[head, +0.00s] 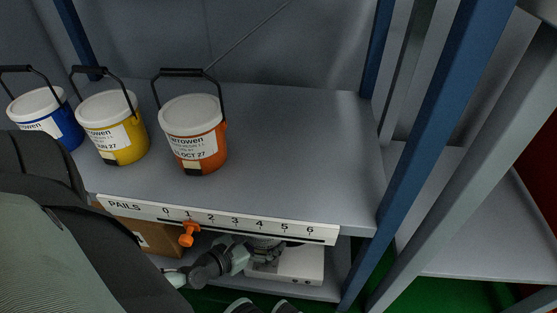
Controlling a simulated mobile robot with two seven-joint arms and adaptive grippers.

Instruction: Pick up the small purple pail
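No purple pail shows in the head view. Three pails with white lids, white labels and raised dark handles stand upright on the grey shelf (290,150): a blue pail (69,130) at the far left, a yellow pail (136,143) and an orange pail (212,158). My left arm fills the lower left and may hide part of the shelf. What seems to be my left gripper (238,258) is low, below the shelf's front edge and apart from the pails. Its fingers are not clear. My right gripper is not recognisable in view.
A white strip (262,227) marked PAILS, numbered 0 to 6, runs along the shelf's front edge, with an orange marker (188,234) near 1. A cardboard box (150,238) and a white item (300,266) sit below. Blue post (425,120) stands right; the shelf's right half is clear.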

